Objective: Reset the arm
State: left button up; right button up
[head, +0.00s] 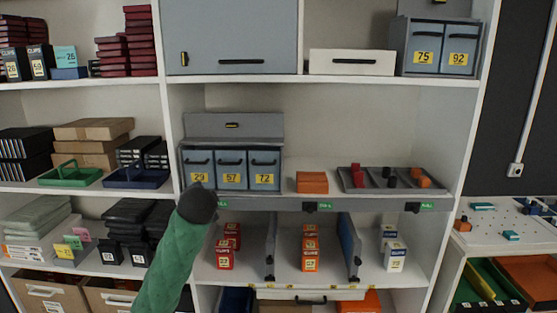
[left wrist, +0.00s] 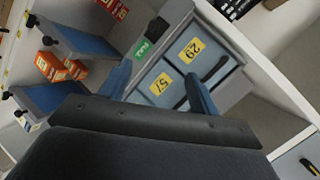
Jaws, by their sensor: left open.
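My left arm (head: 180,248) is green with a dark rounded end and rises from the bottom of the head view, in front of the shelf unit. My left gripper's two blue fingers (left wrist: 158,72) show in the left wrist view, spread apart with nothing between them. Beyond them is the grey-blue drawer box (head: 231,124), with labels 29 and 57 seen tilted in the wrist view (left wrist: 177,72). The gap between fingers and drawers cannot be judged. The fingers cannot be made out in the head view. My right gripper is not in view.
White shelves (head: 340,95) hold an orange block (head: 312,182), a dark divided tray (head: 385,180), a green tray (head: 70,174) and a blue tray (head: 137,177). Below, blue dividers (head: 350,245) separate small red, orange and white boxes. The shelf edge (head: 330,205) juts out near my arm.

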pick_arm(q)
jog(key=s+f+n+g+h, duration=0.1)
jog(key=s+f+n+g, duration=0.1)
jog(key=s+f, duration=1.05)
jog(key=s+f+n+g+h, duration=0.1)
jog(key=s+f+n+g, duration=0.15)
jog(key=s+f, duration=1)
jog(key=s+f+n+g, duration=0.2)
jog(key=s+f, duration=0.5)
jog(key=s, duration=0.5)
jog(key=s+f+n+g, duration=0.3)
jog(key=s+f, duration=0.4)
jog(key=s, duration=0.5)
jog(key=s+d+f+g, duration=0.1)
jog(key=s+d+f, duration=0.1)
jog(key=f, duration=1.6)
jog(key=s+d+f+g+h, duration=0.1)
jog(key=s+d+f, duration=0.1)
jog(key=f, duration=1.6)
jog(key=shift+s+f, duration=0.35)
jog(key=shift+s, duration=0.15)
jog(key=shift+m, duration=0.25)
